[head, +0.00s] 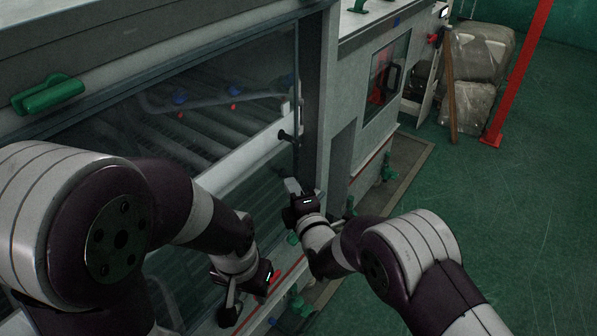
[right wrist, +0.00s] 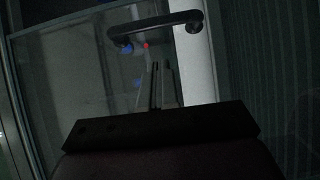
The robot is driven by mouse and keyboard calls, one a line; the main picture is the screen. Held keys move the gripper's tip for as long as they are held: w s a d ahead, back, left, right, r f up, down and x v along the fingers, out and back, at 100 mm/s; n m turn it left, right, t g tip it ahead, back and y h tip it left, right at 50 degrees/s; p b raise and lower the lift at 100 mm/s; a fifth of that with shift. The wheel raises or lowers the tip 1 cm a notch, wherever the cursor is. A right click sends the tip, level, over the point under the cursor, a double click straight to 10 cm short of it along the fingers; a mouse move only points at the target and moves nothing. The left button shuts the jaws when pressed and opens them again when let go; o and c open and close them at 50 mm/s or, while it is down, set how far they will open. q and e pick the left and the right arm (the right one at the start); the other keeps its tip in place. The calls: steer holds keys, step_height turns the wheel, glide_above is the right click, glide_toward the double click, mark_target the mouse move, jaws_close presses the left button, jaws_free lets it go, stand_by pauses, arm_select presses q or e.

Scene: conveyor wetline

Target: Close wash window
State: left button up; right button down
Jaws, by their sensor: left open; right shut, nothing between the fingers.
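The wash window (head: 255,150) is on the front of the grey machine, with a pale rail running diagonally across it. Dark glass lies below the rail, and pipes and rollers show above it. I cannot tell whether glass covers that upper part. A dark handle (head: 287,135) sits at the rail's right end; in the right wrist view the handle (right wrist: 155,28) is a dark bar with bent ends. My right gripper (head: 292,187) is shut and empty, just below the handle and apart from it. My left gripper (head: 229,308) is open and empty, low before the machine front.
A green handle (head: 48,95) is on the upper left of the machine. A second, smaller window (head: 388,75) is farther along. Wrapped bales (head: 475,75) and a red post (head: 520,75) stand at the back right. The green floor (head: 520,220) at right is clear.

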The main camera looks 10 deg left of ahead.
steer(key=w, duration=0.2)
steer(key=w+p, duration=0.1)
steer(key=w, duration=0.2)
steer(key=shift+w+a+r, duration=0.1)
steer(key=shift+w+a, duration=0.1)
steer(key=shift+w, duration=0.05)
arm_select(q)
steer(key=shift+s+r, duration=0.35)
steer(key=shift+r, duration=0.35)
arm_select(e)
steer(key=shift+s, duration=0.1)
arm_select(q)
steer(key=shift+s, duration=0.1)
arm_select(e)
steer(key=shift+s+r, duration=0.1)
